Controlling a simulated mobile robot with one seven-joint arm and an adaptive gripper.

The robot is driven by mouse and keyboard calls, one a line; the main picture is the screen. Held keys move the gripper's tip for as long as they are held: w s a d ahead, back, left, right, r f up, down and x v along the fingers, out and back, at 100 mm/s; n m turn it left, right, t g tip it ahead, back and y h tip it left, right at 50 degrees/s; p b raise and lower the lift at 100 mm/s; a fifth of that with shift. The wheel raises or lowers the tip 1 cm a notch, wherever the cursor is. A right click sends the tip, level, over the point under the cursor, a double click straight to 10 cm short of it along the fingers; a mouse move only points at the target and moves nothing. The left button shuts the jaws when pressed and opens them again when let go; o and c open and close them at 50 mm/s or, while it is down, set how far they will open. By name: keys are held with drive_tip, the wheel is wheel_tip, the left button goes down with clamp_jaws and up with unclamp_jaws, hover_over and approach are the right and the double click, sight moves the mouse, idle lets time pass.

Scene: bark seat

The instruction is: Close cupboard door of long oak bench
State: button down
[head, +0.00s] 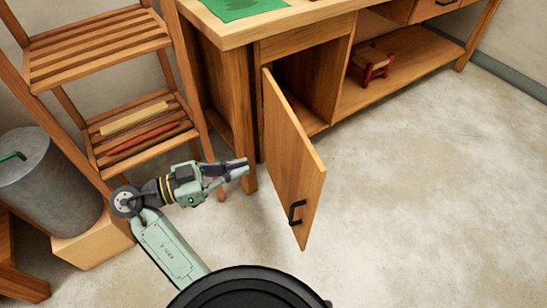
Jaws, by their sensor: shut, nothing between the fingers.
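The long oak bench (240,31) runs across the top of the head view, from the left middle to the upper right. Its cupboard door (287,152) stands wide open, swung out toward me, with a dark handle (296,212) near its free edge. The cupboard opening (307,78) behind it is dark inside. My gripper (243,169) is shut and empty. It is to the left of the door, in front of the bench's front left leg, and appears apart from the door.
A slatted wooden shelf (97,50) stands left of the bench. A small red-brown stool (371,63) sits on the bench's lower shelf. The floor (430,190) right of the door is clear.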

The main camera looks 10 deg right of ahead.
sight(308, 151)
drive_tip(key=d+p, duration=0.1)
drive_tip(key=d, duration=0.3)
drive_tip(key=d+p, duration=0.1)
drive_tip(key=d, duration=0.3)
drive_tip(key=d+p, duration=0.1)
drive_tip(key=d, duration=0.4)
drive_tip(key=shift+w+r+p, duration=0.1)
drive_tip(key=shift+w+p, duration=0.2)
drive_tip(key=shift+w, duration=0.1)
drive_tip(key=shift+w+d, duration=0.1)
drive_tip(key=shift+d, duration=0.4)
